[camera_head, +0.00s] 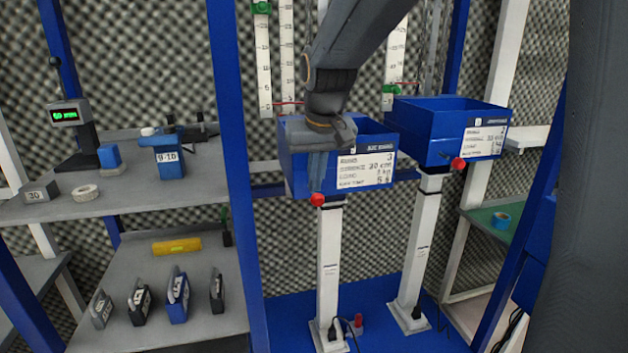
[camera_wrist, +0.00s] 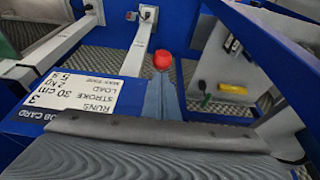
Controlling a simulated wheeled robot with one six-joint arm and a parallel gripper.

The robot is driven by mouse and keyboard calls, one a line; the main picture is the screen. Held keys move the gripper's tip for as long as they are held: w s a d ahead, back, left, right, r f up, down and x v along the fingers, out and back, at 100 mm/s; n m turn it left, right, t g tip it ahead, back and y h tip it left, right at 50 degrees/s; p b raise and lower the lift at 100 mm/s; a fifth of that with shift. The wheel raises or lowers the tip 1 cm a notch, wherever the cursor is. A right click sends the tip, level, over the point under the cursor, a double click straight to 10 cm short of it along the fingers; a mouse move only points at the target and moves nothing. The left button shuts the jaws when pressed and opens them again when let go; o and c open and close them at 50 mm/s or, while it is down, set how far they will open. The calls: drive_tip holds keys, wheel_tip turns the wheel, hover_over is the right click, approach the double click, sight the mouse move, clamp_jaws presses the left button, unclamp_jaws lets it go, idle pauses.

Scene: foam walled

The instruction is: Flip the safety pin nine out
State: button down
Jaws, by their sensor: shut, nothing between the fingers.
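A red round knob (camera_head: 317,199) sits under the front edge of the left blue bin (camera_head: 292,180), at the top of a white post. In the wrist view the red knob (camera_wrist: 162,61) is just beyond the fingertips. My gripper (camera_head: 318,184) points down in front of the bin's carded front, its fingers together and empty. In the wrist view the gripper (camera_wrist: 160,80) appears as a narrow grey-blue wedge. Its tips are close to the knob; I cannot tell whether they touch. A second red knob (camera_head: 458,163) is under the right blue bin. No number nine is readable on either knob.
The bin's job card (camera_wrist: 77,95) is beside the fingers. A blue upright (camera_head: 236,150) stands left of the bin. The left bench (camera_head: 120,195) holds a green-display gauge (camera_head: 66,115) and a blue block (camera_head: 170,160). White posts (camera_head: 330,260) stand on a blue base.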

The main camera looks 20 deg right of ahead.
drive_tip(key=shift+s+f, duration=0.25)
drive_tip(key=shift+p+v, duration=0.75)
drive_tip(key=p+v, duration=0.6)
drive_tip(key=v, duration=0.3)
drive_tip(key=shift+w, duration=0.35)
drive_tip(key=shift+d+f, duration=0.1)
drive_tip(key=s+d+f+g+b, duration=0.1)
drive_tip(key=s+f+b, duration=0.4)
drive_tip(key=f, duration=0.9)
drive_tip(key=s+d+f+g+b, duration=0.1)
drive_tip(key=s+f+b, duration=0.5)
drive_tip(key=s+f, duration=0.4)
wheel_tip(320, 180, down, 5)
drive_tip(key=shift+d+f+g, duration=0.2)
drive_tip(key=shift+g, duration=0.1)
